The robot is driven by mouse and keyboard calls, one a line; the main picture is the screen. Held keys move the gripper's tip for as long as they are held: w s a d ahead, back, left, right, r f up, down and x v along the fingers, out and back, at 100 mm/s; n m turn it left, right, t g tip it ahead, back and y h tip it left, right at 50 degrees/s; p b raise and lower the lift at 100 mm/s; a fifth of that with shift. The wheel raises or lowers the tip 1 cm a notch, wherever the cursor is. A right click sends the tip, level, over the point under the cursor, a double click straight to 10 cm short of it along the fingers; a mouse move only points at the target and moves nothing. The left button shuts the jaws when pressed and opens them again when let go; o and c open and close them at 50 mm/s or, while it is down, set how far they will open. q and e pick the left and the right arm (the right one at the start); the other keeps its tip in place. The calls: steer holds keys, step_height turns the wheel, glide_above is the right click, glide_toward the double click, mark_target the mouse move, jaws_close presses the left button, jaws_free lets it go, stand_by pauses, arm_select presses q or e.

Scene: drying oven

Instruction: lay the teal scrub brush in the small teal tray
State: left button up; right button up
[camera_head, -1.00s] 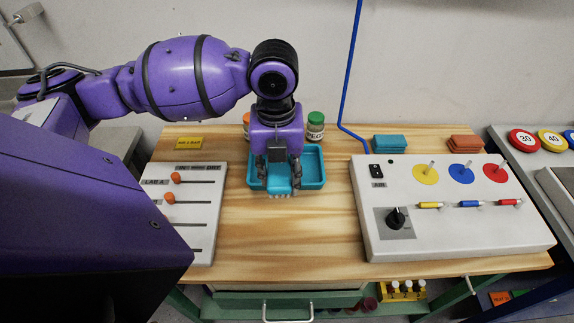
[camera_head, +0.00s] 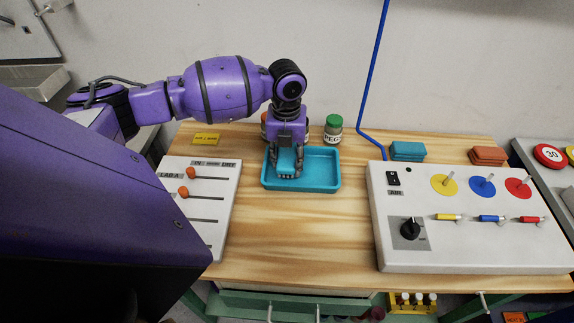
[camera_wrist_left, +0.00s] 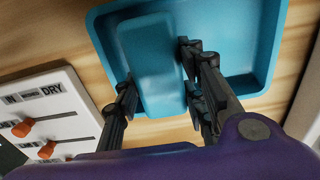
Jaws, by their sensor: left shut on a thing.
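The small teal tray (camera_head: 326,171) sits at the back middle of the wooden table. My left gripper (camera_head: 287,158) is shut on the teal scrub brush (camera_head: 288,165), above the left half of the tray. The brush's pale bristles show at its near end, inside the tray's outline. In the left wrist view the brush (camera_wrist_left: 152,62) lies between the fingers of my left gripper (camera_wrist_left: 157,92), with the tray (camera_wrist_left: 235,40) behind it. I cannot tell whether the brush touches the tray floor. My right gripper is not in view.
A lever panel (camera_head: 207,211) stands left of the tray and a control box (camera_head: 458,245) stands right of it. A green-lidded jar (camera_head: 333,129) is behind the tray. Teal blocks (camera_head: 407,151) lie at the back. The wood in front of the tray is clear.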

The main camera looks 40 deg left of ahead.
mark_target(287, 157)
arm_select(q)
steer(key=shift+s+f, duration=0.1)
steer(key=shift+f, duration=1.3)
steer(key=o, duration=1.1)
steer(key=shift+d, duration=0.1)
step_height(287, 157, up, 12)
steer(key=shift+r, duration=0.15)
